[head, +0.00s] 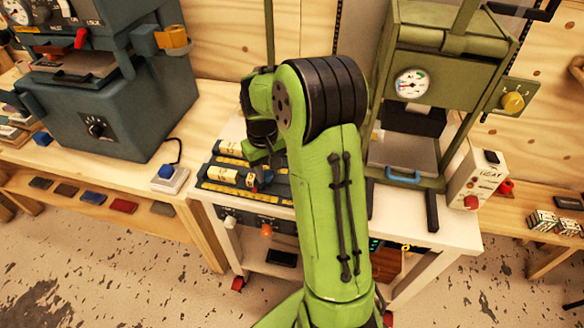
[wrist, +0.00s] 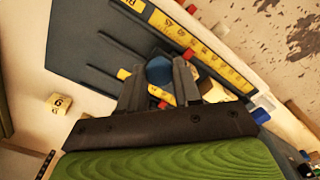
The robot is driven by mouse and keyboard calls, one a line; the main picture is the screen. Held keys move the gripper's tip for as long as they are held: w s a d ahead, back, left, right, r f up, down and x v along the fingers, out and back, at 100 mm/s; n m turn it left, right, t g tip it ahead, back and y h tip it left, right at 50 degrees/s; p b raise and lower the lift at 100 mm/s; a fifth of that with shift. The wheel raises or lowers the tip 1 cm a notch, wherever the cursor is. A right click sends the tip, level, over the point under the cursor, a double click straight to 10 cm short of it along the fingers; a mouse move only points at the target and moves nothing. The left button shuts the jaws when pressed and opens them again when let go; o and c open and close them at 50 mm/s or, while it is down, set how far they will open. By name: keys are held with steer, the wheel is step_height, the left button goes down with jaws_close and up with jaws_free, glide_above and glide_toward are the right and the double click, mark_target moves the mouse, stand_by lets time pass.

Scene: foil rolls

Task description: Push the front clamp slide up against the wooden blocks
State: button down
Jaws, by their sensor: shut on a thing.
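My gripper is shut on a round blue knob (wrist: 159,70), which shows between its two dark fingers (wrist: 158,88) in the wrist view. The knob is over a dark flat jig (wrist: 92,50) with yellow number scales (wrist: 200,52). I cannot tell for certain which slide the knob belongs to. In the head view my gripper (head: 262,155) points down at the jig (head: 275,188), mostly hidden by my green arm. A pale piece (wrist: 215,92), perhaps a wooden block, shows behind the right finger. Its contact with the slide is hidden.
A small cream cube marked 6 (wrist: 60,103) lies on the white tabletop beside the jig. A green press (head: 440,75) stands to the right with a switch box (head: 478,175). A blue-grey machine (head: 120,110) stands on the wooden bench at left.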

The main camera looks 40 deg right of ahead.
steer(key=w+a, duration=0.1)
steer(key=w+a+p, duration=0.1)
steer(key=w, duration=0.1)
steer(key=shift+w+a, duration=0.15)
steer(key=shift+a, duration=0.1)
steer(key=c, duration=0.8)
jaws_free()
steer(key=shift+r, duration=0.1)
step_height(320, 180, up, 16)
steer(key=p, duration=0.5)
steer(key=shift+f, duration=0.2)
